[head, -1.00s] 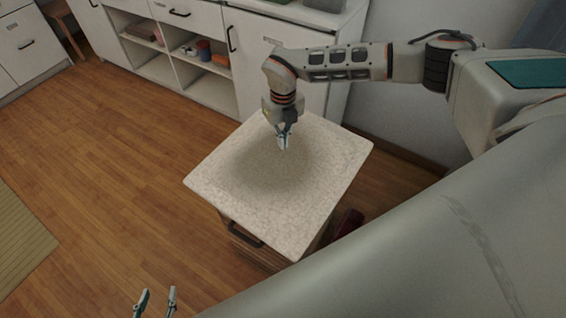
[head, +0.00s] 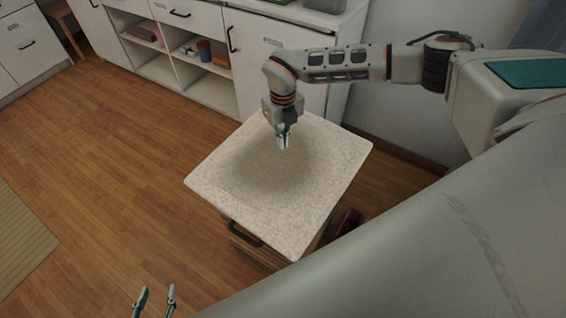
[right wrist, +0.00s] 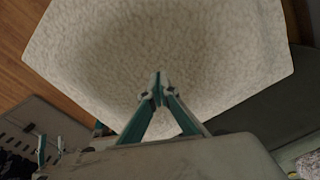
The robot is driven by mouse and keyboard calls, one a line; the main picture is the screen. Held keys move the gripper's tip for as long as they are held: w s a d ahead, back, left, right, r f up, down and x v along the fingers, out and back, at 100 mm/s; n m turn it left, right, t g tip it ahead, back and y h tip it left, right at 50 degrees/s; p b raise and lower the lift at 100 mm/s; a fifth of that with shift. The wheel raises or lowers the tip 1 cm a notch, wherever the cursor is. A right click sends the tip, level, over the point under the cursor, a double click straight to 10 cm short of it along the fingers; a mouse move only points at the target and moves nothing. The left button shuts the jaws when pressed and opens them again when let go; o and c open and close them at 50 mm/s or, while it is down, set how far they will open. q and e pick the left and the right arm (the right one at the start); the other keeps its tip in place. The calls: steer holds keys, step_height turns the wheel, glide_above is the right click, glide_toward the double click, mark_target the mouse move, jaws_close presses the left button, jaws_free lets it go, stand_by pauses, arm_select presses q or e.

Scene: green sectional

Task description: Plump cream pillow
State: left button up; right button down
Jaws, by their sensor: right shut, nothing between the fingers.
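The cream pillow (head: 230,175), square and finely speckled, lies flat on top of a low wooden cabinet (head: 262,252). Its middle looks shaded and sunken inside a paler border. My right gripper (head: 283,149) points down over the pillow's back half, shut and empty. In the right wrist view its fingertips (right wrist: 157,76) meet in front of the pillow (right wrist: 215,60); I cannot tell whether they touch it. My left gripper (head: 155,291) is open and empty at the bottom edge of the head view, apart from the pillow.
White shelving (head: 165,66) with small items stands at the back left. The cabinet has a dark handle (head: 243,233) on its front. A dark red object (head: 348,222) stands on the floor right of it. Wooden floor (head: 110,190) lies clear on the left, with a mat (head: 20,240) beyond.

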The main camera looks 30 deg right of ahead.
steer(key=shift+s+f, duration=0.1)
steer(key=shift+s, duration=0.05)
steer(key=shift+r+p, duration=0.9)
steer(key=shift+r, duration=0.15)
steer(key=shift+f, duration=0.2)
steer(key=shift+f, duration=0.35)
steer(key=shift+f+b, duration=0.45)
steer(key=shift+f, duration=0.2)
stand_by(0.6)
